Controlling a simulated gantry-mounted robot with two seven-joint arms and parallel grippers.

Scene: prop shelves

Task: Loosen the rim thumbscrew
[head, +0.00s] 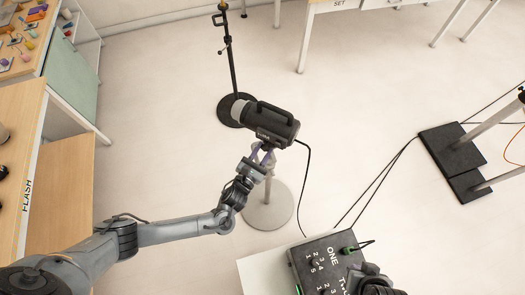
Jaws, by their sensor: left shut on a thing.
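A black lamp (274,124) with a handle on top and a pale front end stands on a light stand with a round base (268,206). My left gripper (264,155) reaches up from the lower left, its purple fingers just under the lamp body, where the lamp meets its stand. The fingers are shut on a small part there, at the place of the thumbscrew. The thumbscrew itself is hidden by the fingers and too small to make out.
A black pole stand (232,60) stands just behind the lamp. A cable hangs from the lamp's right side. A dark control box (318,262) marked ONE and TWO is at the bottom. Wooden shelves (66,196) line the left. Open floor lies right of the lamp.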

